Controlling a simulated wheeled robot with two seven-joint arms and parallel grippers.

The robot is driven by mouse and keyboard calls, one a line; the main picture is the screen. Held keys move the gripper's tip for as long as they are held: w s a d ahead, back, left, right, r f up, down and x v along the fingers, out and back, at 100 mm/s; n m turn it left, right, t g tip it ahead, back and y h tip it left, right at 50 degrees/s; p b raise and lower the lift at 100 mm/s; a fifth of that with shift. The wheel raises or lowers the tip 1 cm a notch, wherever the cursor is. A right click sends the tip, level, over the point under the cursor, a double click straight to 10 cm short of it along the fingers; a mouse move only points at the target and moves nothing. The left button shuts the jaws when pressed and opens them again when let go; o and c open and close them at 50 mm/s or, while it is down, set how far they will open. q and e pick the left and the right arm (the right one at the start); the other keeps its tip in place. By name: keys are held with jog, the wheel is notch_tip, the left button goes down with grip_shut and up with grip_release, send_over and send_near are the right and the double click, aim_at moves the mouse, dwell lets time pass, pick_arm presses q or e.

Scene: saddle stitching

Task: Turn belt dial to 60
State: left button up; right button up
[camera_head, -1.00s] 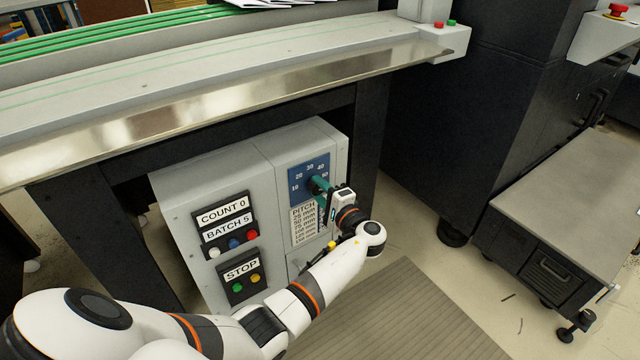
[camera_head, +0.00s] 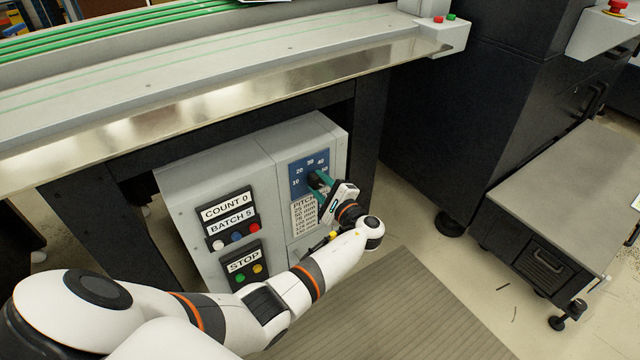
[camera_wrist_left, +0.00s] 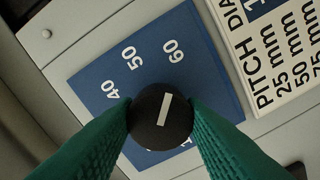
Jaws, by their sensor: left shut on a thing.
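The belt dial is a round black knob (camera_wrist_left: 162,117) with a white line on it. It sits on a blue scale plate (camera_wrist_left: 88,72) marked with 40, 50 and 60 in the left wrist view. The white line points about at the 60. My left gripper (camera_head: 321,181) is shut on the knob, with a green finger on each side of it. In the head view the fingers partly cover the knob and the lower right of the scale plate (camera_head: 296,170). My right gripper is not in view.
The grey control box (camera_head: 180,190) carries COUNT, BATCH and STOP panels with coloured buttons left of the dial. A white pitch table label (camera_head: 303,214) is below it. The metal conveyor edge (camera_head: 150,130) overhangs the box. A black machine (camera_head: 470,120) stands at right.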

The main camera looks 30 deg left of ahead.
pick_arm(q)
jog(key=shift+f, duration=0.1)
jog(key=o, duration=1)
jog(key=shift+d, duration=0.1)
jog(key=shift+s+d, duration=0.15)
jog(key=shift+d, duration=0.15)
jog(key=p+v, duration=0.1)
jog(key=v, duration=1)
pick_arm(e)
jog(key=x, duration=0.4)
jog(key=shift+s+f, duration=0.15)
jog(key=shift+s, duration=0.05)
pick_arm(q)
jog(key=shift+d, duration=0.1)
